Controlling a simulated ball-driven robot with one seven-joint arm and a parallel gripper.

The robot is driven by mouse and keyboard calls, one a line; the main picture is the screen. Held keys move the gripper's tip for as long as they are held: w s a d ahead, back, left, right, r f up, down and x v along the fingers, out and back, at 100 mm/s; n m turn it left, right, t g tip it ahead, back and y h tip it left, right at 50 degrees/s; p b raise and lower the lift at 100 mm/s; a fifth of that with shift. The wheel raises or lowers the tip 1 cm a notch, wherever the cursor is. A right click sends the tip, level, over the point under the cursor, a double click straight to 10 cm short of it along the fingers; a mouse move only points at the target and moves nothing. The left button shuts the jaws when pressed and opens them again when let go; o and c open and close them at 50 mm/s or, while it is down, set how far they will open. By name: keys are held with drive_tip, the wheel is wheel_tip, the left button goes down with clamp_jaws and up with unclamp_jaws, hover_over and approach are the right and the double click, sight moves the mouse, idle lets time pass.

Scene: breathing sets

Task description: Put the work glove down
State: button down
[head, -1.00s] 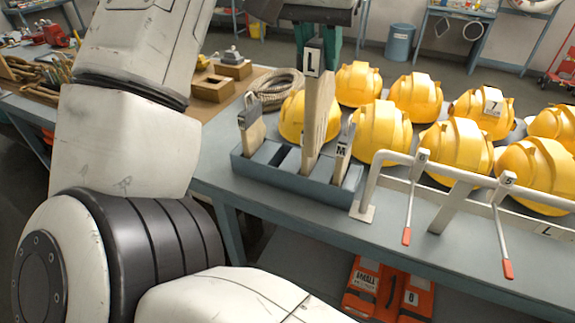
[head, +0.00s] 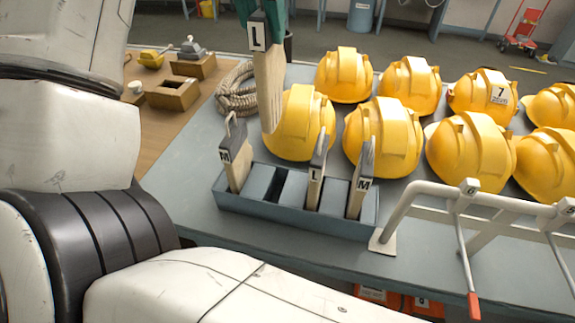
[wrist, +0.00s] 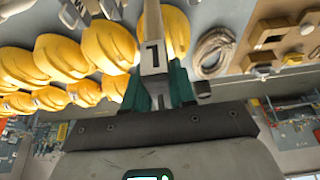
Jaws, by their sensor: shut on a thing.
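My gripper (head: 264,14), with green fingers at the top of the head view, is shut on a beige work glove (head: 268,85) with a dark cuff and an L tag. The glove hangs upright, its lower end apart from and above the blue-grey divided tray (head: 290,222). In the wrist view the glove (wrist: 152,22) extends from between the green fingers (wrist: 158,92). The tray holds an M glove (head: 236,165) at its left end, an L glove (head: 317,175) right of the middle, and an M glove (head: 361,180) near the right end. Between the left M and the L is an unoccupied stretch.
Yellow helmets (head: 384,140) stand close behind and right of the tray. A white pipe rack (head: 420,190) with red-tipped levers is at the right. A coiled rope (head: 236,90) and wooden blocks (head: 180,93) lie at the left. The tabletop left of the tray is clear.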

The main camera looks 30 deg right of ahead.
sight(270, 101)
drive_tip(key=shift+s+f+b, duration=0.3)
drive_tip(key=shift+s+f, duration=0.05)
drive_tip(key=shift+f, duration=0.2)
drive_tip(key=shift+s+f+b, duration=0.3)
drive_tip(key=shift+f, duration=0.2)
drive_tip(key=f+b, duration=0.1)
drive_tip(key=f, duration=0.2)
drive_tip(key=f+b, duration=0.2)
drive_tip(key=f, duration=0.1)
drive_tip(key=f+b, duration=0.2)
drive_tip(key=f, duration=0.1)
drive_tip(key=shift+w+f, duration=0.25)
drive_tip(key=shift+f, duration=0.15)
wheel_tip(270, 101, down, 11)
drive_tip(key=shift+r+p, duration=0.2)
drive_tip(key=shift+p, duration=0.15)
drive_tip(key=c, duration=0.9)
unclamp_jaws()
drive_tip(key=shift+f, duration=0.1)
drive_tip(key=b+v, duration=0.1)
drive_tip(key=v, duration=1.1)
drive_tip(key=shift+s, duration=0.1)
